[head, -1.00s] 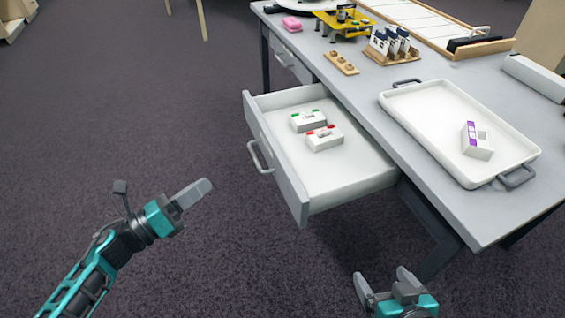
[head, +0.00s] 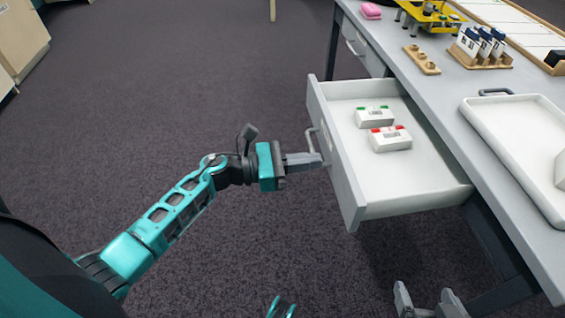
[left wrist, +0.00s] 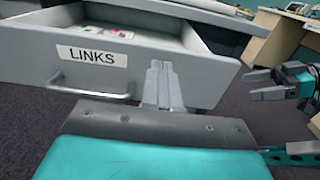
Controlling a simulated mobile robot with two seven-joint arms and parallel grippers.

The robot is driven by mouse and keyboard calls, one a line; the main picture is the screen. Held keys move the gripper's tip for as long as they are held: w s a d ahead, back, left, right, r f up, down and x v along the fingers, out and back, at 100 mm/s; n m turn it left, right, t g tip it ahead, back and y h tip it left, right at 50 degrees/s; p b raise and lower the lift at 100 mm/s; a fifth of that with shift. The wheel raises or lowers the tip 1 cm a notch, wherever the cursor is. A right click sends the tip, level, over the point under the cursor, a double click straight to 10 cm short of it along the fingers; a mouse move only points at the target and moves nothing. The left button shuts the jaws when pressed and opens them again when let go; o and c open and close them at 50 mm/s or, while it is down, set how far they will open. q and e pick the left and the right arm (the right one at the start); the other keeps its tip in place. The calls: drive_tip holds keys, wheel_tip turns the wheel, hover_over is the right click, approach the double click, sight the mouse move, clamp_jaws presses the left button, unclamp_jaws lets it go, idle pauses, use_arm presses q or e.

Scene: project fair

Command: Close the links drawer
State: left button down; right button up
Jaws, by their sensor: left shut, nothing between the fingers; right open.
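The links drawer (head: 417,189) is pulled out from the desk in the head view, with two white boxes inside, one with green marks (head: 374,117) and one with red marks (head: 390,139). In the left wrist view its front (left wrist: 40,68) bears a "LINKS" label (left wrist: 92,56) and a bar handle (left wrist: 88,90). My left gripper (head: 318,160) is shut and empty, its fingertips close to the drawer front by the handle. In the left wrist view the fingers (left wrist: 160,75) overlap the front right of the label; contact is unclear. My right gripper (head: 428,300) is open, below the desk edge.
The grey desk (head: 445,75) carries a white tray (head: 500,125), a wooden holder with several upright items (head: 480,48), a small wooden rack (head: 421,60) and a yellow device (head: 428,15). A second drawer (head: 362,46) is further back. Open carpet lies left of the drawer.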

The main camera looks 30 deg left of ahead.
sight(339, 158)
use_arm(q)
drive_tip(key=shift+x, duration=1.75)
use_arm(e)
drive_tip(key=shift+f, duration=0.1)
use_arm(q)
drive_tip(key=shift+w, duration=0.1)
